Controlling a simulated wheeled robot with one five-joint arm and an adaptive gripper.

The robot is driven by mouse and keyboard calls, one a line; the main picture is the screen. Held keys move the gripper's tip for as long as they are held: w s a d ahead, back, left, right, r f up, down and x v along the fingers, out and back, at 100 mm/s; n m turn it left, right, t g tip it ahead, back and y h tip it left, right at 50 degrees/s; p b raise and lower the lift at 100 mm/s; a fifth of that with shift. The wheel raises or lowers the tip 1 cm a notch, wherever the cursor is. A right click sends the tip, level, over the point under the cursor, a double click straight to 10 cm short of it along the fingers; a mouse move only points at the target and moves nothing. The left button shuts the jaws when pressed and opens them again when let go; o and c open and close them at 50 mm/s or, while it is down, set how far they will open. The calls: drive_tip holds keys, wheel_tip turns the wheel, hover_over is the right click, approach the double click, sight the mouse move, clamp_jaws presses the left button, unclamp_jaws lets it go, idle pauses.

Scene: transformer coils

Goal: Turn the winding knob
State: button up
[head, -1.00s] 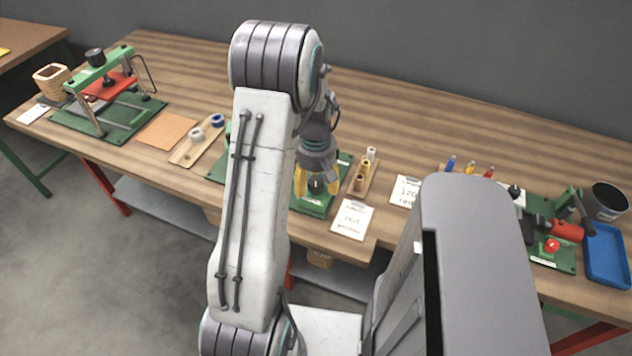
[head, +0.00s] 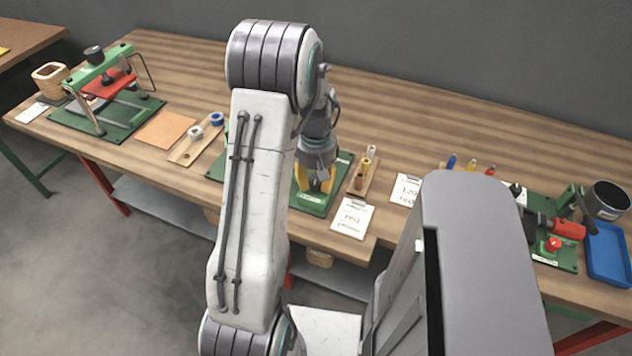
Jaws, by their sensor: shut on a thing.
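My gripper (head: 314,186) points down, with yellow fingers, over a small green device (head: 309,204) at the front middle of the bench. Its fingers are shut around a dark knob on top of this device. The knob is small here and mostly hidden by the fingers and wrist, so its mark and angle cannot be read. My upper arm covers the left part of the device's green base. A pale label shows on the device's front.
Beside the device stand a wooden rack (head: 359,185) with small spools and a written card (head: 352,218). A red and green winder (head: 566,229) and blue tray (head: 606,256) are at right. A green press (head: 101,63) is at left. The bench's back is clear.

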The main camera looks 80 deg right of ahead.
drive_tip(key=shift+f+m, duration=0.1)
drive_tip(key=shift+m, duration=1.2)
drive_tip(key=o, duration=1.2)
wheel_tip(320, 180, up, 12)
